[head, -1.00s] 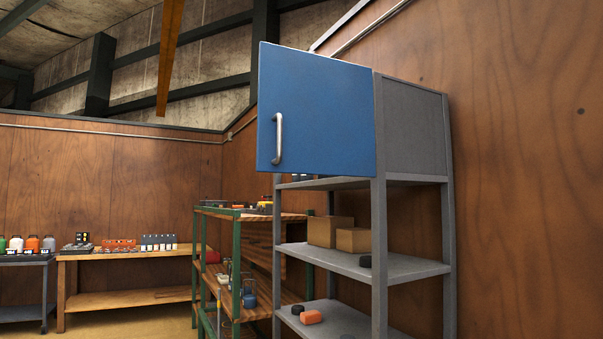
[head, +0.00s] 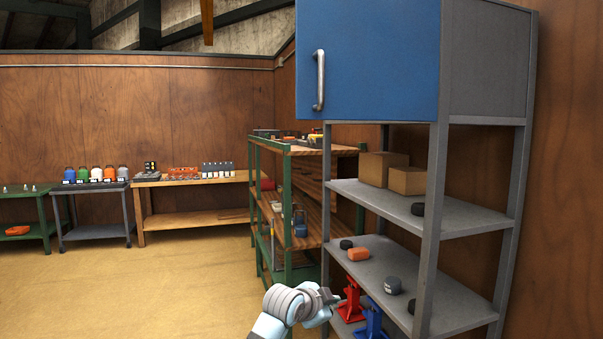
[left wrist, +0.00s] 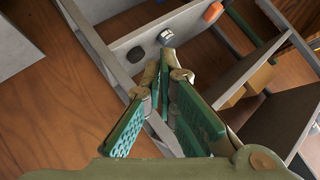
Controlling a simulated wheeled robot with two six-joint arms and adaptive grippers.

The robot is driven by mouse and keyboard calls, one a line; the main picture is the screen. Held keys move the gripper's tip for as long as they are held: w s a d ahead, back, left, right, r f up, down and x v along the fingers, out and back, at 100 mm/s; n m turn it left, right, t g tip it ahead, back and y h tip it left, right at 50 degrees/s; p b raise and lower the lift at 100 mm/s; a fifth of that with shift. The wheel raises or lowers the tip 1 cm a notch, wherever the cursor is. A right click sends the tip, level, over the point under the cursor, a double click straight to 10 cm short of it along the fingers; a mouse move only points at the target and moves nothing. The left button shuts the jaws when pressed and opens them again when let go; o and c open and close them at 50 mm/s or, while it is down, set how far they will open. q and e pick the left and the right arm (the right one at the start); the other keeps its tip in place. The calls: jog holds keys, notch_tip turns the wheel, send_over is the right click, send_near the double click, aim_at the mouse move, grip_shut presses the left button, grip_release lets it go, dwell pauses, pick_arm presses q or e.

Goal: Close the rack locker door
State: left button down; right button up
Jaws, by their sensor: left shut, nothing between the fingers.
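The blue locker door (head: 385,60), with a silver handle (head: 319,80) near its left edge, is at the top of the grey rack (head: 436,200) in the head view. It stands ajar: its lower edge runs at an angle to the shelf fronts, and its handle side is swung outward. My left gripper (head: 334,298) is low in the head view, well below the door and in front of the lower shelves. It is shut and empty. Its green fingers (left wrist: 165,85) show in the left wrist view, where the door is not recognisable. My right gripper is not in view.
The rack shelves hold cardboard boxes (head: 407,180), dark round pieces, an orange block (head: 358,254), a red jack stand (head: 351,298) and a blue one (head: 373,322). A green-framed shelf (head: 283,275) stands behind. The floor (head: 130,285) at left is clear.

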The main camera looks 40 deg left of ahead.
pick_arm(q)
jog(key=s+r+m+t+p, duration=0.15)
jog(key=s+r, duration=0.25)
jog(key=r, duration=1.1)
jog(key=s+r+m+t+p, duration=0.1)
jog(key=s+r+m+t, duration=0.15)
jog(key=r, duration=1.25)
jog(key=s+d+r+m+t+y+p, duration=0.15)
jog(key=s+r+m, duration=0.35)
jog(key=s+r, duration=0.95)
jog(key=p, duration=0.4)
send_near(302, 118)
jog(key=w+d, duration=0.4)
jog(key=w, duration=0.1)
jog(key=a, duration=0.1)
jog(key=w+a, duration=0.1)
jog(key=shift+w+a+f+h, duration=0.2)
jog(key=shift+a+f+h, duration=0.05)
jog(key=shift+a, duration=0.15)
jog(key=shift+w+a+f, duration=0.15)
jog(key=shift+w+a, duration=0.1)
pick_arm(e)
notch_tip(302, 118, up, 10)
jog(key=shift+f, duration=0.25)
pick_arm(q)
jog(key=shift+d, duration=0.1)
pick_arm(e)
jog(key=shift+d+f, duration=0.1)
